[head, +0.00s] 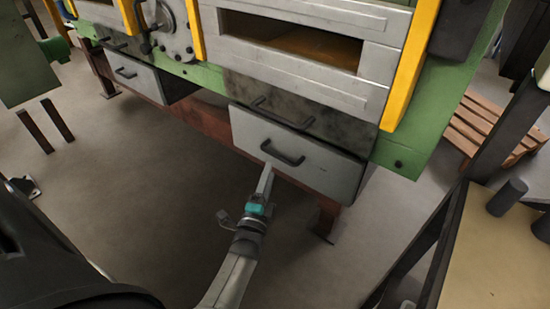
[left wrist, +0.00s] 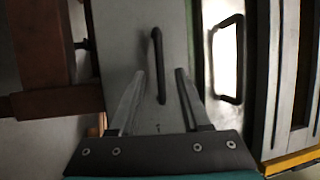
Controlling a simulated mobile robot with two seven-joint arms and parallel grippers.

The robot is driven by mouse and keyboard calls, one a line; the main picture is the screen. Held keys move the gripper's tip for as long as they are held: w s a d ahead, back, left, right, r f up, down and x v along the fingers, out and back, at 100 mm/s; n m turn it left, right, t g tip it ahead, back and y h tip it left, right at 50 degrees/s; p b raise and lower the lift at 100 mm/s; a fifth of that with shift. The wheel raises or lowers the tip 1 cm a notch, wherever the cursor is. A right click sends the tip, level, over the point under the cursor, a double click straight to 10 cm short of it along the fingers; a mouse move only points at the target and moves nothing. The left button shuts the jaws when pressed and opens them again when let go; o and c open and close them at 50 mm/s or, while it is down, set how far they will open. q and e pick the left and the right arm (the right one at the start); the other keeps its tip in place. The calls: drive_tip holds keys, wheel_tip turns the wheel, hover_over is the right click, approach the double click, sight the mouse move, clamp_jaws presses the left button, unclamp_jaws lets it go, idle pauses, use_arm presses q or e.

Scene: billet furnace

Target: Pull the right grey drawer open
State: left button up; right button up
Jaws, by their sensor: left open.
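The right grey drawer (head: 322,165) is a light grey box front low on the furnace, with a dark bar handle (head: 283,153). My left gripper (head: 267,170) is at the left end of this handle, its fingers pointing at the drawer front. In the left wrist view the drawer front (left wrist: 118,40) fills the middle. The handle (left wrist: 157,60) lies between the two spread fingers of the left gripper (left wrist: 160,73), with a gap on each side. I cannot tell how deep the fingers reach around it. My right gripper is not in view.
A second grey drawer (head: 137,75) is at the left. Another dark handle (head: 282,112) sits just above the right drawer; it also shows in the left wrist view (left wrist: 213,60). A table (head: 490,255) stands at the right. Floor (head: 130,170) in front is mostly clear.

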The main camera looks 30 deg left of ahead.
sight(275, 154)
use_arm(q)
drive_tip(key=shift+b+x, duration=1)
drive_tip(key=shift+x, duration=2.6)
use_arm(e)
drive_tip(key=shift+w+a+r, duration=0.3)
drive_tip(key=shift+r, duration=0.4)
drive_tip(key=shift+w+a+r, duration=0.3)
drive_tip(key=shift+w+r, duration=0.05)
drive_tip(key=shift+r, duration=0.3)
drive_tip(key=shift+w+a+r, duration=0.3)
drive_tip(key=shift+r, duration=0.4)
use_arm(q)
clamp_jaws()
